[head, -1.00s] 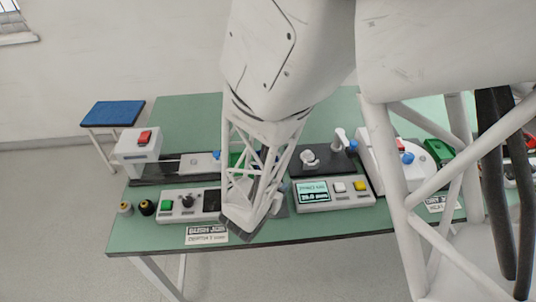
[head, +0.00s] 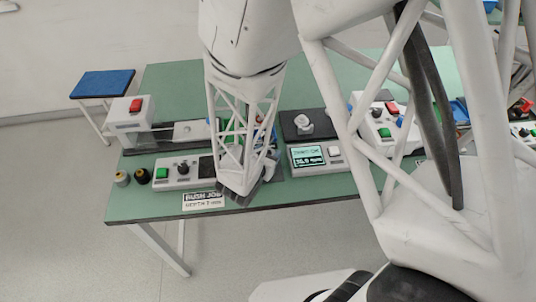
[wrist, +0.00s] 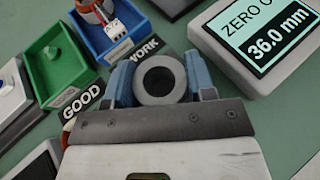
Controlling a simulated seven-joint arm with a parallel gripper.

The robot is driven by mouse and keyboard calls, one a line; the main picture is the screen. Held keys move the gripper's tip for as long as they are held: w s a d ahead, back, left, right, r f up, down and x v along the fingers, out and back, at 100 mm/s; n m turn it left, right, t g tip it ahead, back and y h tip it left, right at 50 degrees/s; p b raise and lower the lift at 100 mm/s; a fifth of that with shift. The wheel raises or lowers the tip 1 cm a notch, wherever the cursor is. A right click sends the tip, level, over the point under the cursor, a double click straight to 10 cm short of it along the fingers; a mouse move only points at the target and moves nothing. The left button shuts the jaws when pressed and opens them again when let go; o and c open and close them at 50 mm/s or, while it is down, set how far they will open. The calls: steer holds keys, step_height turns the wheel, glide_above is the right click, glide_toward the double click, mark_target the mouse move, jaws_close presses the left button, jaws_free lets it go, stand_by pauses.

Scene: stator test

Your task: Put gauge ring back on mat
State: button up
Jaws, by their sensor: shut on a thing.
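The gauge ring (wrist: 160,60), a thick grey ring with a dark centre, sits between the two blue fingers of my gripper (wrist: 160,72) in the wrist view. The fingers are shut on it from both sides. I cannot tell how high the ring is above the table. In the head view my arm's lattice end covers the ring and the fingertips. I cannot make out the mat for sure; the arm or gripper may hide it.
Beyond the gripper stand a green bin (wrist: 58,65) and a blue bin (wrist: 112,35), with black word plates before them. A display box (wrist: 263,35) reading 36.0 mm stands at right. A control box (head: 183,171) stands near the table's (head: 140,205) front edge.

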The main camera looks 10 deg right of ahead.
steer(key=shift+f, duration=0.3)
steer(key=shift+f, duration=0.15)
steer(key=o, duration=1.2)
steer(key=shift+s+r, duration=0.1)
steer(key=shift+r, duration=0.1)
steer(key=shift+v, duration=5.95)
steer(key=shift+a+r, duration=0.15)
steer(key=shift+a, duration=0.05)
steer(key=shift+d, duration=0.1)
